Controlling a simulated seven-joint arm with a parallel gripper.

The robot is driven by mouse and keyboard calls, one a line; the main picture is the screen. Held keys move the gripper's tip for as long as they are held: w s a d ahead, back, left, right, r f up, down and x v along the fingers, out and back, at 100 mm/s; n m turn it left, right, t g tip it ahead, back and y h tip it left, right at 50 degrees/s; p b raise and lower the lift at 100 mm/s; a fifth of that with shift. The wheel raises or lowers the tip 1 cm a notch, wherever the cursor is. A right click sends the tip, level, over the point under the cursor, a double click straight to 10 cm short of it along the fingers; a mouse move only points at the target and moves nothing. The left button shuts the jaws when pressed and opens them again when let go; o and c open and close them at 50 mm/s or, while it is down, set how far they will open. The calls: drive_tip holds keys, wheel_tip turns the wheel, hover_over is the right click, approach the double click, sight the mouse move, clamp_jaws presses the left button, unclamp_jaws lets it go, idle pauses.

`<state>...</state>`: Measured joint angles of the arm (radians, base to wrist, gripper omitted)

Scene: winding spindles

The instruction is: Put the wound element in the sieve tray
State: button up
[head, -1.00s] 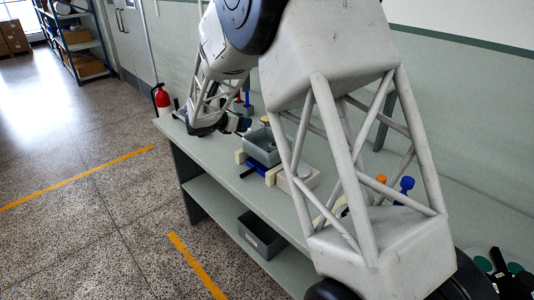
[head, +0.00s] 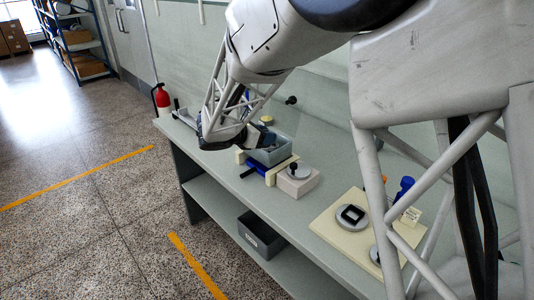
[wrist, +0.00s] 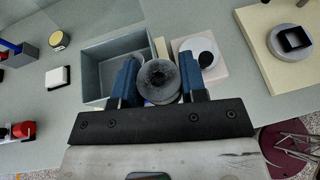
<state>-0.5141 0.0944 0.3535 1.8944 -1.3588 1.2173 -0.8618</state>
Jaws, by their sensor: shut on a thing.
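My gripper (wrist: 160,72) has two blue fingers shut on the wound element (wrist: 158,84), a dark grey, round spool-like piece with a small centre hole. In the wrist view the element overlaps the right part of an open grey tray (wrist: 88,68), the only tray-like box on the bench top and seemingly the sieve tray. Its height above the tray cannot be told. In the head view the tray (head: 288,150) shows beside my gripper (head: 260,138), partly hidden by my arm. The part of the tray floor that shows looks empty apart from the fingers' overlap.
A pale block with a black knob (head: 294,170) stands right beside the tray. A white square piece (wrist: 58,77) and a red-ended object (wrist: 22,130) lie left of the tray.

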drive_tip(key=shift+s+d+r+g, duration=0.15)
drive_tip(key=shift+s+d, duration=0.1)
drive_tip(key=shift+d, duration=0.25)
drive_tip(key=shift+s+d+f+g, duration=0.15)
drive_tip(key=shift+s+d, duration=0.1)
drive_tip(key=shift+d, duration=0.25)
drive_tip(key=shift+r, duration=0.1)
drive_tip(key=w+a+f, duration=0.1)
drive_tip(key=w+a, duration=0.3)
drive_tip(key=w, duration=1.1)
drive_tip(key=shift+w+f, duration=0.2)
drive_tip(key=shift+w, duration=0.05)
drive_tip(key=shift+a, duration=0.1)
drive_tip(key=shift+f, duration=1.75)
drive_tip(key=shift+f, duration=0.65)
drive_tip(key=o, duration=0.9)
drive_tip(key=shift+o, duration=0.2)
